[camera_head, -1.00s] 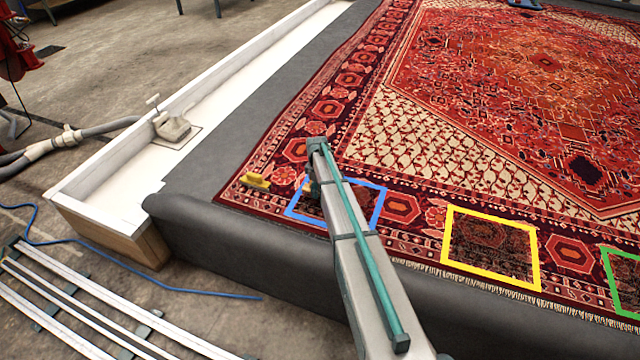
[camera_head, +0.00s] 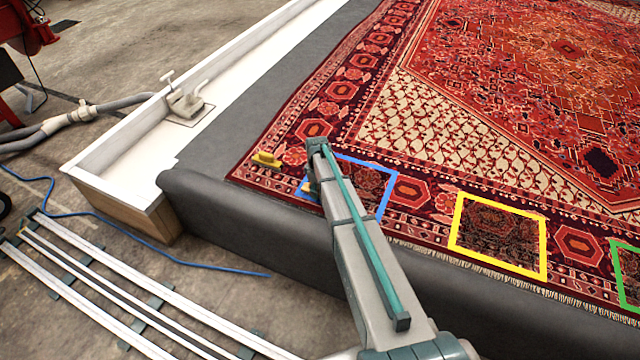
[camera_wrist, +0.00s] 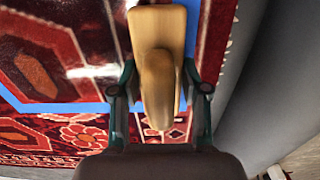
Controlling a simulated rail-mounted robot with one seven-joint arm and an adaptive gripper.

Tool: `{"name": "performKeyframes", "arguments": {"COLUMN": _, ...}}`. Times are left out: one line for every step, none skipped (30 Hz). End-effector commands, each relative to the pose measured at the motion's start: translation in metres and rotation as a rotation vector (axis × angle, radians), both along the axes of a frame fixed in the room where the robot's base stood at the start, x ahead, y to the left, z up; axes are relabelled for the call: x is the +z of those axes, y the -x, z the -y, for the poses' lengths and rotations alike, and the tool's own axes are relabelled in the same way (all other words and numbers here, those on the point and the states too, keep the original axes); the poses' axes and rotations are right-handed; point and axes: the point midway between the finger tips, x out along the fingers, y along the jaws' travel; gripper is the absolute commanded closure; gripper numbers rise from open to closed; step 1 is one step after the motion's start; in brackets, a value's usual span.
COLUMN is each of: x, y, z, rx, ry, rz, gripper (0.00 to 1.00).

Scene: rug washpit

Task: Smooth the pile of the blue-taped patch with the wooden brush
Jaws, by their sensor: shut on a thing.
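The blue-taped patch (camera_head: 366,186) lies near the rug's front left corner. My arm hides part of its left side. Its blue tape (camera_wrist: 62,108) also shows in the wrist view. My gripper (camera_wrist: 160,88) is shut on the wooden brush (camera_wrist: 158,25), a pale wooden block with a rounded handle between the fingers. In the head view the gripper is mostly hidden behind my arm, at the patch's left edge. A small tan piece beside the arm there may be the brush. Whether the bristles touch the pile cannot be told.
A yellow block-like tool (camera_head: 267,159) lies on the rug left of the patch. A yellow-taped patch (camera_head: 497,238) and a green-taped patch (camera_head: 626,262) lie to the right. A white trough (camera_head: 140,150) runs along the left.

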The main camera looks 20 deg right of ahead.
Motion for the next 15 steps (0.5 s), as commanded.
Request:
{"name": "performKeyframes", "arguments": {"x": 0.001, "y": 0.007, "z": -0.004, "rx": 0.0, "ry": -0.001, "rz": -0.001, "gripper": 0.83}}
{"name": "performKeyframes", "arguments": {"x": 0.001, "y": 0.009, "z": -0.006, "rx": 0.0, "ry": -0.001, "rz": -0.001, "gripper": 0.83}}
{"name": "performKeyframes", "arguments": {"x": 0.001, "y": 0.012, "z": -0.009, "rx": -0.001, "ry": -0.001, "rz": -0.001, "gripper": 0.83}}
{"name": "performKeyframes", "arguments": {"x": 0.001, "y": 0.015, "z": -0.011, "rx": -0.001, "ry": -0.001, "rz": -0.001, "gripper": 0.83}}
{"name": "performKeyframes", "arguments": {"x": 0.001, "y": 0.017, "z": -0.013, "rx": -0.002, "ry": -0.001, "rz": -0.001, "gripper": 0.83}}
{"name": "performKeyframes", "arguments": {"x": 0.001, "y": 0.021, "z": -0.016, "rx": -0.002, "ry": -0.001, "rz": -0.001, "gripper": 0.83}}
{"name": "performKeyframes", "arguments": {"x": 0.001, "y": 0.023, "z": -0.017, "rx": -0.003, "ry": -0.001, "rz": -0.001, "gripper": 0.83}}
{"name": "performKeyframes", "arguments": {"x": 0.001, "y": 0.026, "z": -0.019, "rx": -0.003, "ry": -0.001, "rz": -0.001, "gripper": 0.83}}
{"name": "performKeyframes", "arguments": {"x": 0.001, "y": 0.029, "z": -0.022, "rx": -0.004, "ry": -0.001, "rz": -0.001, "gripper": 0.83}}
{"name": "performKeyframes", "arguments": {"x": 0.001, "y": 0.032, "z": -0.023, "rx": -0.004, "ry": -0.001, "rz": -0.001, "gripper": 0.83}}
{"name": "performKeyframes", "arguments": {"x": 0.006, "y": 0.03, "z": -0.023, "rx": -0.005, "ry": 0.0, "rz": 0.0, "gripper": 0.83}}
{"name": "performKeyframes", "arguments": {"x": 0.014, "y": 0.029, "z": -0.023, "rx": -0.005, "ry": 0.0, "rz": 0.001, "gripper": 0.83}}
{"name": "performKeyframes", "arguments": {"x": 0.024, "y": 0.029, "z": -0.023, "rx": -0.005, "ry": 0.0, "rz": 0.003, "gripper": 0.83}}
{"name": "performKeyframes", "arguments": {"x": 0.027, "y": 0.029, "z": -0.023, "rx": -0.004, "ry": 0.0, "rz": 0.001, "gripper": 0.83}}
{"name": "performKeyframes", "arguments": {"x": 0.03, "y": 0.028, "z": -0.023, "rx": -0.004, "ry": 0.0, "rz": 0.0, "gripper": 0.83}}
